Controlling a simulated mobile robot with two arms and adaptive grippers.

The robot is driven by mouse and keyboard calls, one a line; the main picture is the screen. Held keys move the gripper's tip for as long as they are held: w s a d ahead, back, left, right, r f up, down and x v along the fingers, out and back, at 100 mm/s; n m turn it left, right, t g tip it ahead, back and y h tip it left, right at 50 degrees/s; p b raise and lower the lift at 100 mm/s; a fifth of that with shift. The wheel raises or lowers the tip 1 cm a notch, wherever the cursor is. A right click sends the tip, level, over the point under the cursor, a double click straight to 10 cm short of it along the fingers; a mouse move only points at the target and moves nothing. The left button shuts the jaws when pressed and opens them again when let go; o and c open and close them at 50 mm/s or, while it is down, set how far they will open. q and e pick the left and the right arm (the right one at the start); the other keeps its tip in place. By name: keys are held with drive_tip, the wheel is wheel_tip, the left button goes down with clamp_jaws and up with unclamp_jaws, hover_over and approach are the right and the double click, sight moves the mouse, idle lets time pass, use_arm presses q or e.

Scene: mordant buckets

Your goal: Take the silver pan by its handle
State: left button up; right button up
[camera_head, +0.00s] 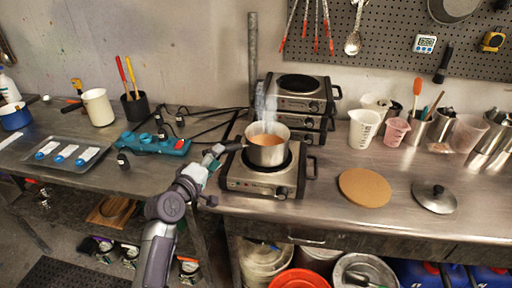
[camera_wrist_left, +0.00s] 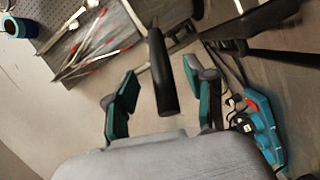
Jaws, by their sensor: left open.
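The silver pan (camera_head: 266,152) stands on the front hot plate (camera_head: 262,180) in the head view. It holds orange-brown liquid, and steam rises above it. Its dark handle (camera_head: 225,147) points left. My left gripper (camera_head: 212,157) is at the handle's outer end, left of the pan. In the left wrist view the black handle (camera_wrist_left: 162,72) reaches between the two green-padded fingers of my open left gripper (camera_wrist_left: 165,103). A gap shows on each side of it. The pan's body is not clearly seen there. My right gripper is not in view.
Stacked hot plates (camera_head: 299,90) stand behind the pan. A teal power strip (camera_head: 153,143) and black cables lie left of it. A cork mat (camera_head: 364,187) and a lid (camera_head: 434,196) lie to the right, with bare steel around them.

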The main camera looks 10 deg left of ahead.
use_arm(q)
drive_tip(key=x, duration=0.2)
drive_tip(key=p+x, duration=0.1)
drive_tip(key=shift+w+a+r, duration=0.1)
drive_tip(key=shift+w, duration=0.35)
drive_tip(key=shift+w+d, duration=0.2)
drive_tip(key=shift+w, duration=0.35)
drive_tip(key=shift+s, duration=0.1)
drive_tip(key=shift+c, duration=1)
clamp_jaws()
drive_tip(key=shift+r, duration=0.1)
